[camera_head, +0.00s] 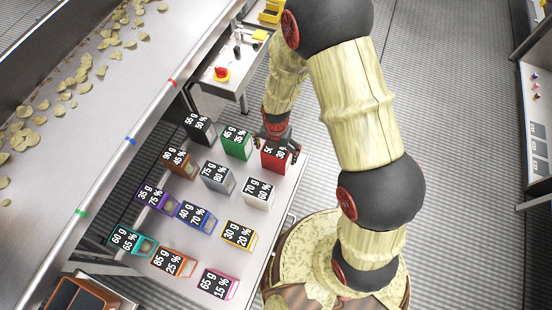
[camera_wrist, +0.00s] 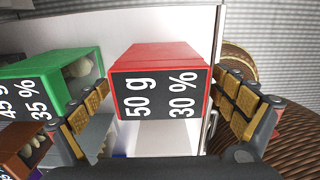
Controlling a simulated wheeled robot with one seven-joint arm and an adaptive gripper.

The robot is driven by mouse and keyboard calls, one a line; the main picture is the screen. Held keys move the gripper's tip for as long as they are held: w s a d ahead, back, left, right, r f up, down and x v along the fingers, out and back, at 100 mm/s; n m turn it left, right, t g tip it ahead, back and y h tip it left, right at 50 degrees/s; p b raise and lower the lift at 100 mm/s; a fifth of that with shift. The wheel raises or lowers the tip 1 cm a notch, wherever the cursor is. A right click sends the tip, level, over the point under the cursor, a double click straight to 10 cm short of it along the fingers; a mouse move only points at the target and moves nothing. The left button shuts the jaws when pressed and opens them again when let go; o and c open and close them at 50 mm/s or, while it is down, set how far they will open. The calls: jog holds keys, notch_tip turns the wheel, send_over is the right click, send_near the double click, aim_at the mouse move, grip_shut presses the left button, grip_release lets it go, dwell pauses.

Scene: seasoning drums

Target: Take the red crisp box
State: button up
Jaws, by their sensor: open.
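The red crisp box (camera_head: 273,158) stands at the far right corner of the box table, with a black label facing the camera. In the wrist view the red box (camera_wrist: 160,58) shows its label reading 50 g and 30 %. My gripper (camera_head: 277,138) is at the red box in the head view. In the wrist view my gripper (camera_wrist: 165,115) is open, with one padded finger on each side of the box. The left finger is apart from the box; the right finger is close to its edge, and I cannot tell whether it touches.
The green box (camera_head: 237,142) stands just left of the red one, and the white box (camera_head: 257,193) stands in front. Several other coloured boxes fill the table (camera_head: 190,228). A conveyor (camera_head: 98,120) with crisps runs along the left.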

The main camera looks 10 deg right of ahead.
notch_tip(320, 180, down, 3)
jog(key=shift+r+b, duration=0.1)
jog(key=shift+b, duration=0.25)
jog(key=c, duration=1.4)
